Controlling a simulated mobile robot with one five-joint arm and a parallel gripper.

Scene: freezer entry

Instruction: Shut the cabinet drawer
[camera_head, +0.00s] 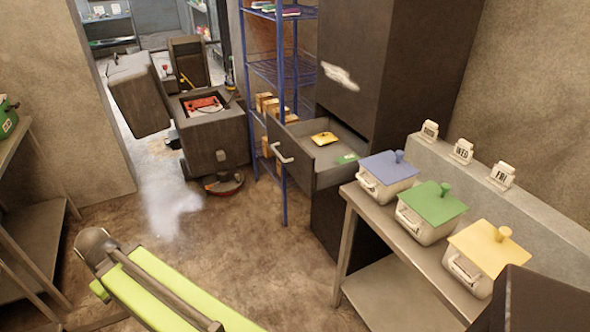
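The tall dark cabinet (385,65) stands right of centre against the wall. Its drawer (328,172) is pulled out toward the left, well clear of the cabinet front. The drawer's pale bar handle (283,153) is on its left-facing front. Inside the drawer lie a small yellow item (324,138) and a small green item (346,158). No gripper fingers are visible, and nothing is seen touching the drawer or its handle.
A metal table (349,193) with blue-, green- and yellow-lidded containers stands right of the drawer. A blue wire shelf (280,73) stands behind it. Dark open-topped boxes (214,135) are near the doorway. The brown floor (240,240) before the drawer is largely clear.

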